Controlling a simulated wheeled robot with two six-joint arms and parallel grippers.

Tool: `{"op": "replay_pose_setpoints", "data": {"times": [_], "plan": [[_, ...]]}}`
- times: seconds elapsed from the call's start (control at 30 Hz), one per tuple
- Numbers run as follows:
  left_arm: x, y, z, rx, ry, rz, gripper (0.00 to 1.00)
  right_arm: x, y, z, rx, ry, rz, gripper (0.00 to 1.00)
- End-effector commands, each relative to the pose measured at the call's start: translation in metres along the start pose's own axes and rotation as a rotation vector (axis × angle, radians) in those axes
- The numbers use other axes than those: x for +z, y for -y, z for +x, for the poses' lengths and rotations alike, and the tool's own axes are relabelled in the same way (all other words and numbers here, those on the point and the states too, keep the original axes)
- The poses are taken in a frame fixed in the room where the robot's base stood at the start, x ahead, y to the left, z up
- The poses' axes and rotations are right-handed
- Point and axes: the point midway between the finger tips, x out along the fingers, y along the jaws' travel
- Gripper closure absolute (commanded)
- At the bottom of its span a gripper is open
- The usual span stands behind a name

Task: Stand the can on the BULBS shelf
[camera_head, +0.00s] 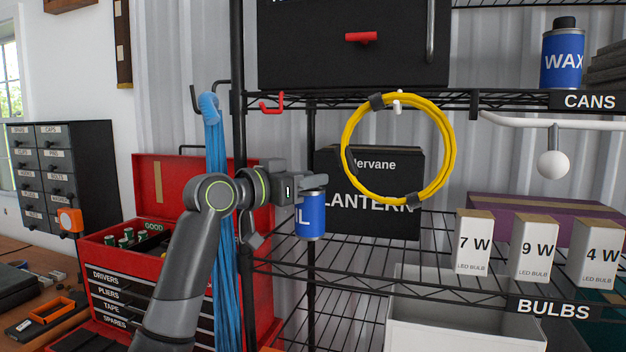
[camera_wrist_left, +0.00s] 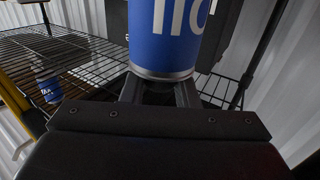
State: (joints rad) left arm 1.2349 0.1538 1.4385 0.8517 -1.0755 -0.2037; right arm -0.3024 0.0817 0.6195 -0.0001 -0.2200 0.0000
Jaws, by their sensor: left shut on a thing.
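The blue can (camera_head: 311,218), its label ending in "IL", is held upright in my left gripper (camera_head: 314,184) in the head view. The fingers are shut on it near its top. It hangs at the left end of the BULBS shelf (camera_head: 450,293), near the front post. I cannot tell whether its base touches the wires. In the left wrist view the can (camera_wrist_left: 165,42) fills the top middle, between the fingers. The BULBS label (camera_head: 553,308) is on the shelf's front edge, to the right. My right gripper is not in view.
Bulb boxes 7 W (camera_head: 473,240), 9 W (camera_head: 534,249) and 4 W (camera_head: 598,252) stand on the shelf's right part. A black LANTERN box (camera_head: 372,215) stands behind. A yellow cable coil (camera_head: 348,139) hangs in front. Wires left of 7 W look bare.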

Motion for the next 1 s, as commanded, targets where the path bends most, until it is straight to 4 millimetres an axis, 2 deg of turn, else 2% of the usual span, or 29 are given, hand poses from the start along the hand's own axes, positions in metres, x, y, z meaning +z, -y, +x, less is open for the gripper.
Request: {"op": "replay_pose_setpoints", "data": {"times": [0.03, 0.17, 0.47, 0.9, 0.93, 1.0], "plan": [[-0.003, -0.001, 0.007, 0.002, 0.000, -0.002, 1.00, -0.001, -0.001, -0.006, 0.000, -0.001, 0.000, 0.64], [0.000, 0.000, 0.013, 0.000, -0.001, 0.000, 1.00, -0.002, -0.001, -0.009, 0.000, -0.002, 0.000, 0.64], [0.029, 0.000, 0.013, 0.000, -0.001, -0.001, 1.00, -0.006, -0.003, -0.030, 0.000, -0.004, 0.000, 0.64], [0.039, 0.000, 0.013, 0.000, -0.002, 0.001, 1.00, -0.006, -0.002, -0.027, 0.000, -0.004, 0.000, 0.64], [0.039, 0.000, 0.013, 0.000, 0.000, 0.000, 0.70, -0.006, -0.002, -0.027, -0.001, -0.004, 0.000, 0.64], [0.038, 0.000, 0.013, 0.000, 0.000, 0.000, 0.60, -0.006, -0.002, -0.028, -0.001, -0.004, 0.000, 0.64]]}}
